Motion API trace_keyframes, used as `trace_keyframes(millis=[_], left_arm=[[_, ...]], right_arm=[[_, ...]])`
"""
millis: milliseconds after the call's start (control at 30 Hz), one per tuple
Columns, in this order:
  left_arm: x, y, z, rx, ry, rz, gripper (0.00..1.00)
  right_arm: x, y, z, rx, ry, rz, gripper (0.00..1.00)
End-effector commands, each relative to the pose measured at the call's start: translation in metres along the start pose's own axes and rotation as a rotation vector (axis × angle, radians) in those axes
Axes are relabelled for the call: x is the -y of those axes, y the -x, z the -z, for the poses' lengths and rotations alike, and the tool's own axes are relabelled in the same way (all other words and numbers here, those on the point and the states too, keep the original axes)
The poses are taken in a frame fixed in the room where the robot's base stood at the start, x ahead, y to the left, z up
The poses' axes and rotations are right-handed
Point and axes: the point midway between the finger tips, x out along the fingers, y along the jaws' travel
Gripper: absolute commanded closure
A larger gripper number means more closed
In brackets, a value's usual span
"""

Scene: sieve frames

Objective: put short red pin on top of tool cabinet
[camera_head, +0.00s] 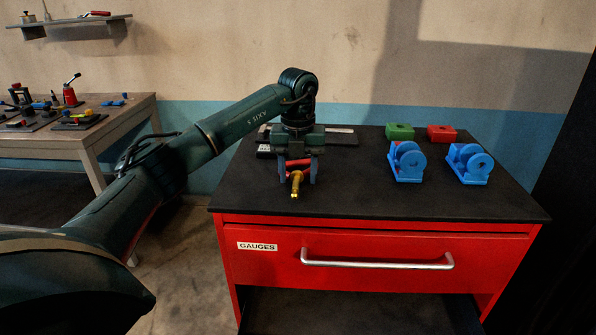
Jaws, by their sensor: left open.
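The red tool cabinet (480,242) has a black top and a drawer labelled GAUGES. My left gripper (298,180) points down over the left part of the cabinet top, with its fingers apart. A red pin-like piece (299,162) lies on the top, at or just behind the fingers, partly hidden by them. More red shows just below it, and I cannot tell whether it is a second piece. A brass-coloured piece (296,184) shows between the fingertips. I cannot tell whether the fingers touch any of these. My right gripper is not in view.
Two blue fixtures (406,163) (468,165) stand on the right of the cabinet top. A green block (399,131) and a red block (441,133) sit behind them. A wooden table (105,117) with tools stands at left, under a wall shelf (80,20). The cabinet top's front middle is clear.

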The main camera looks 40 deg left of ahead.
Motion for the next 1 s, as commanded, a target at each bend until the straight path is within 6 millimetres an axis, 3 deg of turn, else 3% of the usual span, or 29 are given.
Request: trace_keyframes(millis=[267, 700, 1000], left_arm=[[0.001, 0.013, -0.001, 0.003, 0.0, 0.003, 0.5], [0.0, 0.105, 0.0, 0.004, 0.001, 0.001, 0.5], [0.0, 0.124, 0.0, 0.0, 0.0, 0.0, 0.5]], right_arm=[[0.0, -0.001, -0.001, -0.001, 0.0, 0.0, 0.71], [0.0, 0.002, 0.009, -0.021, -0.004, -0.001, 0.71], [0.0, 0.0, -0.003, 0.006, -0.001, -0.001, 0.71]])
